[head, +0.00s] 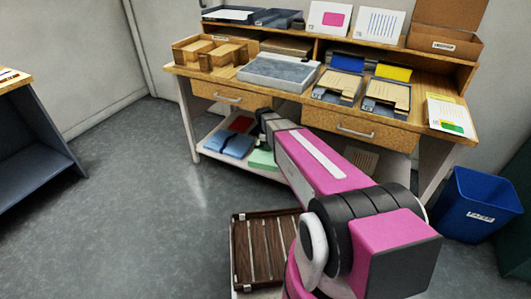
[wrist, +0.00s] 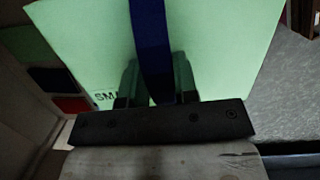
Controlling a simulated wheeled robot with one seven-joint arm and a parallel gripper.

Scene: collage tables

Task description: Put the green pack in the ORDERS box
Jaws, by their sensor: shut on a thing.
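The green pack (wrist: 222,45) fills most of the wrist view, with a dark blue band across it and partly hidden lettering near its lower left. My gripper (wrist: 154,82) is shut on the pack, its fingers either side of the band. In the head view the green pack (head: 262,158) shows at the lower shelf of the desk, partly hidden by my arm; my gripper's fingers are not clear there. An open cardboard box (head: 443,46) with a label stands at the desk's top right. I cannot read the label, so I cannot tell whether it is the ORDERS box.
Blue packs (head: 229,144) and a red one (head: 241,124) lie on the lower shelf (head: 213,156). The drawer fronts (head: 231,98) hang above it. A slatted dark tray (head: 262,250) is near my base. A blue bin (head: 478,205) stands right. The floor at left is clear.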

